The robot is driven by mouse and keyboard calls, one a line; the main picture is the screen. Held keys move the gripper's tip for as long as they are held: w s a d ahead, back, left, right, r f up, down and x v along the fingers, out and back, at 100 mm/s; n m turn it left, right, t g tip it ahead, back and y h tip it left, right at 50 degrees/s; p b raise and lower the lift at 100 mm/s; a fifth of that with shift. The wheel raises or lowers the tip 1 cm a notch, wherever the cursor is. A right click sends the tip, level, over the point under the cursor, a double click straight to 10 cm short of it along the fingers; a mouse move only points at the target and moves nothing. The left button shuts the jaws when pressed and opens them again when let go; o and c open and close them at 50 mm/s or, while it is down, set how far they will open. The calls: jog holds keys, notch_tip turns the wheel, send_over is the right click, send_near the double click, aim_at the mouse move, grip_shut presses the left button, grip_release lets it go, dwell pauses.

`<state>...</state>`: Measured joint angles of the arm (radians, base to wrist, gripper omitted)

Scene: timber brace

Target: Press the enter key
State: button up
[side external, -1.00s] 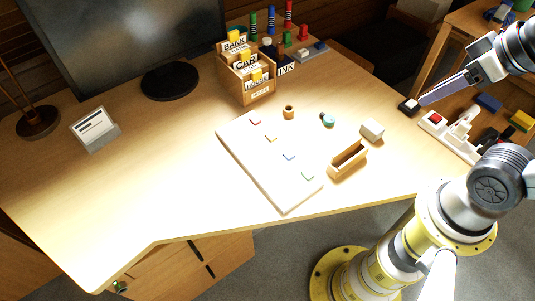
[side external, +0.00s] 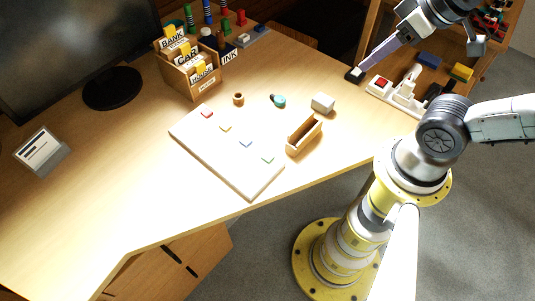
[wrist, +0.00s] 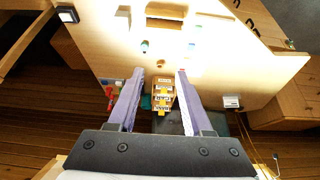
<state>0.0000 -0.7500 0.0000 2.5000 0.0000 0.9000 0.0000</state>
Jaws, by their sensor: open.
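A small black block with a pale top (side external: 354,75) sits near the far right edge of the desk. It looks like a single key, but no marking can be read, so I cannot tell if it is the enter key. It also shows at the upper left of the wrist view (wrist: 67,15). My gripper (side external: 364,68) appears close to this block in the side view. In the wrist view, my gripper (wrist: 159,71) is open and empty, its two purple-grey fingers well apart. The block lies outside the fingers there, off to the left.
A white power strip with a red switch (side external: 380,84) stands right beside the block. A white board (side external: 228,150), wooden tray (side external: 304,134), pale box (side external: 322,102) and card organiser (side external: 190,72) stand on the desk. A monitor (side external: 70,45) is at the left.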

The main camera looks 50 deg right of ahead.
grip_shut()
dwell(1.7)
